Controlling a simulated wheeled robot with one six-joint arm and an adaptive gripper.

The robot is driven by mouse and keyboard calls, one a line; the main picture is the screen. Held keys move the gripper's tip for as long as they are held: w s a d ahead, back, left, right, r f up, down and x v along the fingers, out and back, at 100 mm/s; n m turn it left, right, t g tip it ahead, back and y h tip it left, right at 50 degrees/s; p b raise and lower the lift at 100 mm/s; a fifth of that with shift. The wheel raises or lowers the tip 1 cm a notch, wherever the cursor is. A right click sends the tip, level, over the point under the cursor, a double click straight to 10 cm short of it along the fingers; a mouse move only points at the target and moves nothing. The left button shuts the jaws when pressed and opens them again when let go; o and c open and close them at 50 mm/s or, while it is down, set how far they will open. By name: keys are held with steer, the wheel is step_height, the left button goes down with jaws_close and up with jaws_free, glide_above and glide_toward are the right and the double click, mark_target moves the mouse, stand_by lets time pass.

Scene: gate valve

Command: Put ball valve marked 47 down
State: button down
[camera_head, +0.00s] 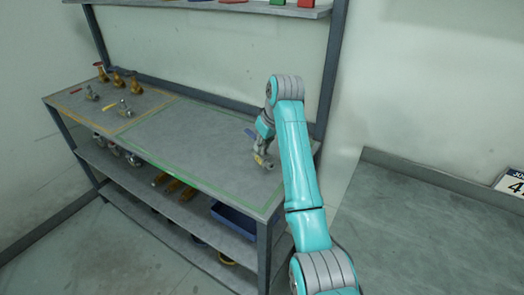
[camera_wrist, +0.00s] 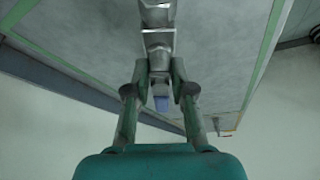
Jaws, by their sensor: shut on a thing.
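My gripper (camera_head: 264,146) is over the right end of the grey workbench top (camera_head: 190,143), inside a green outlined area. It is shut on a grey metal valve (camera_head: 268,164), seen small in the head view with a yellowish part beside it. In the wrist view my gripper (camera_wrist: 159,88) has its two fingers on either side of the valve body (camera_wrist: 158,42), which extends toward the top of the picture. A small blue part shows below the grip. No number is legible on the valve. I cannot tell whether it touches the bench top.
Several valves, some brass with red or blue handles (camera_head: 118,78), stand in an orange outlined area at the bench's left. The green area is otherwise clear. A lower shelf holds more fittings and a blue bin (camera_head: 234,220). An upper shelf (camera_head: 215,6) and a post (camera_head: 333,70) stand behind.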

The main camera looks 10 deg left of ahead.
mark_target(265, 146)
steer(key=shift+f, duration=1.4)
steer(key=shift+f, duration=0.1)
steer(key=c, duration=1)
jaws_free()
